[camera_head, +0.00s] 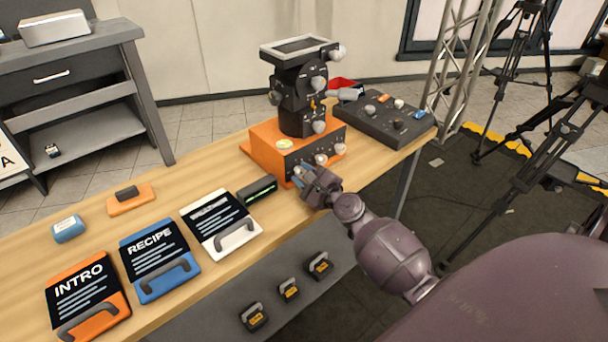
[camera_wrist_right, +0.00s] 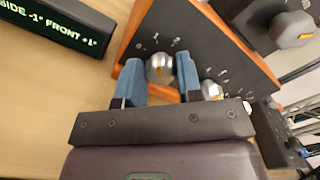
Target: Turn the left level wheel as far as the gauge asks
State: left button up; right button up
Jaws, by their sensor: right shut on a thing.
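The left level wheel (camera_wrist_right: 159,68) is a silver knob with an orange mark, on the dark front panel of the orange base (camera_head: 262,150). My right gripper (camera_head: 304,175) is at this panel. In the right wrist view its two blue fingers (camera_wrist_right: 160,75) are shut on the left level wheel, one on each side. In the head view the gripper mostly hides that wheel. The gauge (camera_head: 257,190) is a small dark box with green text; in the right wrist view its display (camera_wrist_right: 50,28) reads "SIDE -1° FRONT +1°". My left gripper is not in view.
Another silver knob (camera_head: 321,159) sits just right of the held wheel. A black camera head (camera_head: 302,95) stands on the base. A dark control panel (camera_head: 385,115) lies to the right. Labelled slates, including a white one (camera_head: 218,222), lie left. Tripods stand right of the table.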

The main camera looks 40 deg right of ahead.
jog(key=o, duration=0.9)
jog(key=shift+s+d+b, duration=0.2)
jog(key=shift+s+b, duration=0.1)
jog(key=shift+s, duration=2.45)
jog(key=shift+s+d+b, duration=0.2)
jog(key=shift+s+b, duration=0.05)
jog(key=shift+s, duration=2.45)
